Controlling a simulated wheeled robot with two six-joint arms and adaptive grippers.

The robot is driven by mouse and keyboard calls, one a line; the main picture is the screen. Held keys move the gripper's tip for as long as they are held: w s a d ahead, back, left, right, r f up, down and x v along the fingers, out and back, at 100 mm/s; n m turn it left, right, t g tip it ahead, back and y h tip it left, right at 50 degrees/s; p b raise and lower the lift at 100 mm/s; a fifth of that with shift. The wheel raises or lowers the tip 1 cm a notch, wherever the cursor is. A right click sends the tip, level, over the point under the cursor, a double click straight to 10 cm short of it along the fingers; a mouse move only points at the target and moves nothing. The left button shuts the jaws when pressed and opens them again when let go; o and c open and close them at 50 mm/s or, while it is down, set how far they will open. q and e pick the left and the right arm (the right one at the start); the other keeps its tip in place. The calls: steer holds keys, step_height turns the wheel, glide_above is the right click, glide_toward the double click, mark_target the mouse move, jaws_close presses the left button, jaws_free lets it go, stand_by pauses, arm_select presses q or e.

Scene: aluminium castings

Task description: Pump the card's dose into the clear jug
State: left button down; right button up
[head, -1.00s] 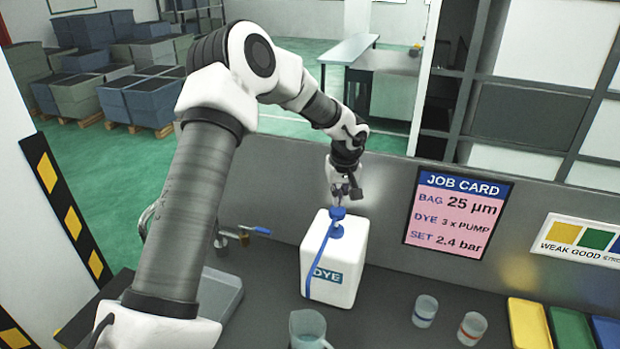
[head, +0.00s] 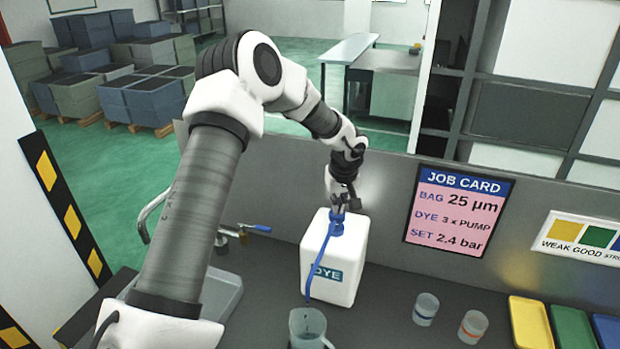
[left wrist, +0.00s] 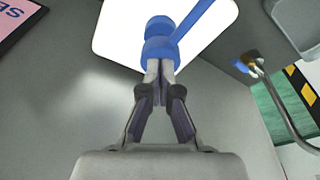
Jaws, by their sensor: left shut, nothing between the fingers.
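The white dye container (head: 345,262) with a blue DYE label stands on the bench against the grey panel. My left gripper (head: 339,208) is shut and empty, its fingertips on or just above the blue pump head (head: 336,224). The left wrist view shows the shut fingertips (left wrist: 160,68) at the blue pump head (left wrist: 158,45). A blue spout tube runs down from the pump towards the clear jug (head: 308,328), which stands in front at the lower edge. The job card (head: 459,211) reads DYE 3 x PUMP. My right gripper is not in view.
Yellow, green and blue trays (head: 530,324) lie further right. A blue-handled valve (head: 256,229) is left of the container.

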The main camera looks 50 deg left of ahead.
arm_select(q)
steer(key=shift+s+f, duration=0.1)
steer(key=shift+f, duration=0.25)
steer(key=shift+p+v, duration=0.5)
steer(key=shift+v, duration=0.55)
steer(key=shift+a+r, duration=0.2)
steer(key=shift+r, duration=0.9)
steer(key=shift+w, duration=0.2)
steer(key=a+v, duration=0.1)
steer(key=v, duration=0.5)
steer(key=shift+w, duration=0.3)
